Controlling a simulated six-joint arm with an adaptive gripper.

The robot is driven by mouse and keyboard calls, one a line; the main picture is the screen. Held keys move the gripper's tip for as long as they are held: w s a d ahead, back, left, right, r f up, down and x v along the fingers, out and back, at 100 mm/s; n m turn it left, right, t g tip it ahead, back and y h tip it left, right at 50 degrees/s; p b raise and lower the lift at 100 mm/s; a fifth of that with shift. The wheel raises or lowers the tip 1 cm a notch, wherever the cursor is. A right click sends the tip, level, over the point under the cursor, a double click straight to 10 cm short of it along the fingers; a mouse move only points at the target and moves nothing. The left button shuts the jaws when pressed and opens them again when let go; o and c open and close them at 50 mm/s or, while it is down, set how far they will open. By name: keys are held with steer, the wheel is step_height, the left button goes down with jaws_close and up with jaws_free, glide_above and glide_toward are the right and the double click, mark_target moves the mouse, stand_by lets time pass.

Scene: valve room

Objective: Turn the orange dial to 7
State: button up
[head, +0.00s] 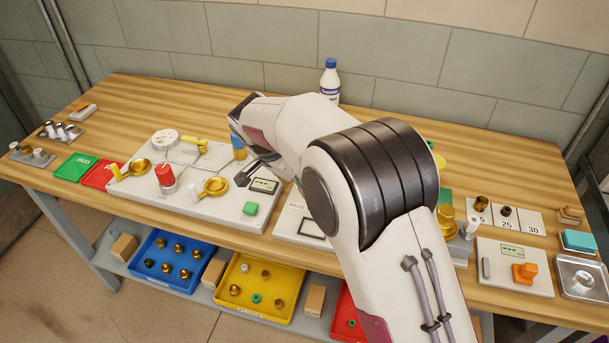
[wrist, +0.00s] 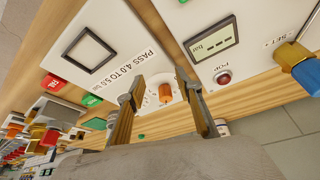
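The orange dial (wrist: 165,93) shows in the wrist view as a small orange knob on a round pale base with marks around it. The marks are too small to read, so its setting cannot be told. My gripper (wrist: 160,86) is open, one finger on each side of the dial in this view, with gaps between. How far the fingertips are from the dial cannot be told. In the head view my gripper (head: 263,168) is low over the bench, left of my large arm joint, and my arm appears to hide the dial.
A framed plate (wrist: 90,52) lies on the other side. A bottle (head: 330,80) stands behind my arm.

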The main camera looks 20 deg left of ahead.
steer(key=shift+s+a, duration=0.4)
steer(key=shift+s, duration=0.6)
steer(key=shift+s+a, duration=0.45)
steer(key=shift+s, duration=0.55)
steer(key=shift+s+a, duration=0.4)
steer(key=shift+s, duration=0.6)
steer(key=shift+o, duration=0.2)
